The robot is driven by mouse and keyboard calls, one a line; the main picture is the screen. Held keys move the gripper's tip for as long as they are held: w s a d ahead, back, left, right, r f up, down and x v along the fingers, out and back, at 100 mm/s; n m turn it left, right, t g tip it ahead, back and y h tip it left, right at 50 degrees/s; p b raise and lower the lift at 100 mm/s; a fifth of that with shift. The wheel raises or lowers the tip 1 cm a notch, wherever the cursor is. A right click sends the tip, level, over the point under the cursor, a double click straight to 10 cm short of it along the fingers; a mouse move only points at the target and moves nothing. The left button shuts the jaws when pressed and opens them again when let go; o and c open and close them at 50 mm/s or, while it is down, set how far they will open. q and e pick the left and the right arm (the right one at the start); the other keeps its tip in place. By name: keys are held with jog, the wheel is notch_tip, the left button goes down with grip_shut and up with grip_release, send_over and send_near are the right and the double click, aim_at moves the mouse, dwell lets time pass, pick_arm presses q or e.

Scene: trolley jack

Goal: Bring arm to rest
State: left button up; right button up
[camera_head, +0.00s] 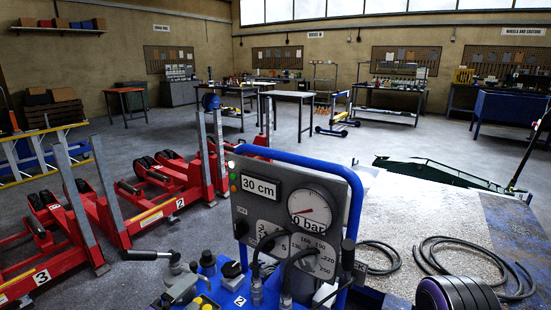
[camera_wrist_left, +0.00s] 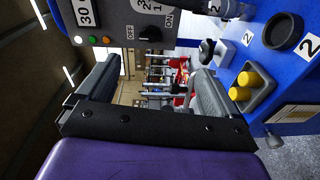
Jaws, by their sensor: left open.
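The blue control console (camera_head: 205,284) stands close in front of me. Its grey panel (camera_head: 338,188) reads "30 cm" and its round gauge (camera_head: 310,209) reads "0 bar". A black-handled lever (camera_head: 143,255) sticks out at its left. In the left wrist view my left gripper (camera_wrist_left: 158,78) is open, with nothing between its two dark fingers. In the head view I cannot clearly pick out this gripper. My right gripper does not show.
Red numbered lifting units (camera_head: 85,220) stand at the left. Workbenches (camera_head: 385,100) line the back. A purple-rimmed part of my arm (camera_head: 455,293) shows at bottom right.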

pick_arm(q)
jog(key=s+a+f+g+y, duration=0.2)
jog(key=s+f+g+y, duration=0.15)
jog(key=f, duration=0.35)
jog(key=s+a+f+g+y, duration=0.25)
jog(key=s+f, duration=0.25)
jog(key=f, duration=0.3)
jog(key=s+a+f+m+g+y, duration=0.1)
jog(key=s+a+f+g+y, duration=0.1)
jog(key=s, duration=0.5)
jog(key=s+a+f+m+g+y+p, duration=0.1)
jog(key=s+a+f+m+g, duration=0.1)
jog(key=s+f, duration=0.2)
jog(key=s+a+f+m+g+y+p, duration=0.1)
jog(key=s+a+f+g+y, duration=0.1)
jog(key=s, duration=0.9)
jog(key=shift+f+m+y, duration=0.3)
jog(key=shift+f, duration=0.55)
jog(key=shift+s+d, duration=0.1)
